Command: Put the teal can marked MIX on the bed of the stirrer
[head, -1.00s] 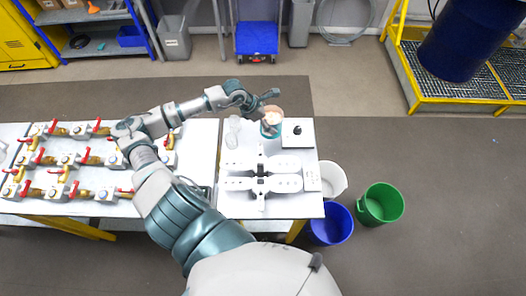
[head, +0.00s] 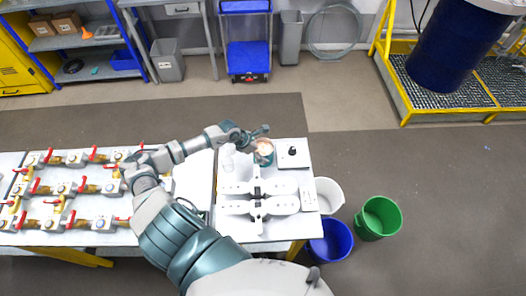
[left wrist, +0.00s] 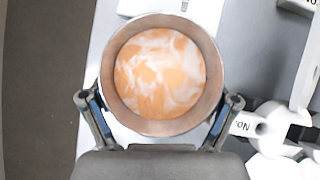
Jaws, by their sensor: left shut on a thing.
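The teal can (head: 264,153) is upright at the far side of the white bench top, just left of a white square unit. In the left wrist view the can (left wrist: 160,78) is seen from above, holding swirled orange and white contents. My left gripper (head: 254,135) is shut on it, one finger on each side. I cannot tell whether the can's base touches the bench; the MIX mark is hidden. The white square unit with a black knob (head: 292,152) looks like the stirrer. My right gripper is not in view.
A white fixture with rounded arms (head: 272,188) lies nearer on the bench. Valve rows (head: 80,190) cover the left bench. White, blue and green buckets (head: 379,217) stand on the floor at right.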

